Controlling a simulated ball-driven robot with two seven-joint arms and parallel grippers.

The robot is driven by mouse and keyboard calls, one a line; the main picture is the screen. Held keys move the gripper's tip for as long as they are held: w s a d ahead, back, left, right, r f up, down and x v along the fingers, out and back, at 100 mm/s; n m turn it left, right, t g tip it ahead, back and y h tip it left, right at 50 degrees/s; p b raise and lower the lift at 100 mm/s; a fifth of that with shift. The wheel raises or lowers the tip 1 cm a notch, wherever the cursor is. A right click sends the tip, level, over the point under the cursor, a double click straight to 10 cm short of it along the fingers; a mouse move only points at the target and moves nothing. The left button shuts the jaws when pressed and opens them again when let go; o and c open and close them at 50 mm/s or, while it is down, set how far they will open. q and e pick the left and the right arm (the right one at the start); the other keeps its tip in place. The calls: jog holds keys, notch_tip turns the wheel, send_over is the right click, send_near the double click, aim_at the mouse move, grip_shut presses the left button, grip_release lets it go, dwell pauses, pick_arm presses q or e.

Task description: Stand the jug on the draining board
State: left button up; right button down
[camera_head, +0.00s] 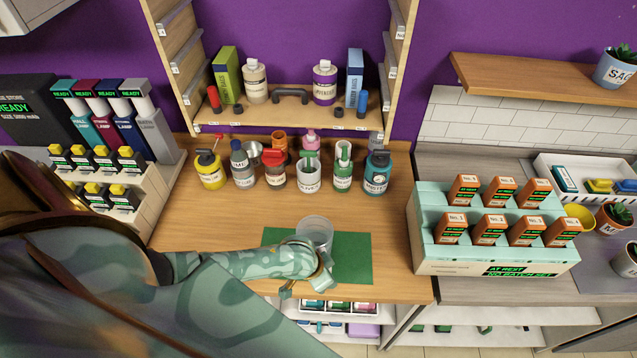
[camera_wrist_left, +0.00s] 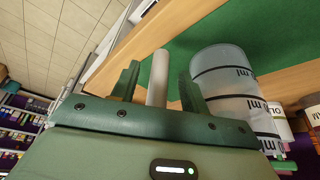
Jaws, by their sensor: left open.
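The jug (camera_head: 315,229) is a translucent pale vessel with dark ml markings, standing upright on a green mat (camera_head: 350,262) on the wooden worktop. My left gripper (camera_head: 306,276) is just in front of it, partly covering its lower part. In the left wrist view the jug (camera_wrist_left: 226,82) is beside the right-hand finger. The left gripper's fingers (camera_wrist_left: 156,88) are apart, with a pale rod (camera_wrist_left: 157,72) between them. I cannot tell whether the rod is the jug's handle. I cannot identify the draining board for certain. My right gripper is not in view.
Several bottles and jars (camera_head: 308,175) stand in a row behind the jug, below a wooden shelf (camera_head: 270,118). A mint rack of orange boxes (camera_head: 490,262) stands on the grey counter to the right. A white tray (camera_head: 600,164) with sponges is farther right.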

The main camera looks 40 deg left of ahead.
pick_arm(q)
grip_shut()
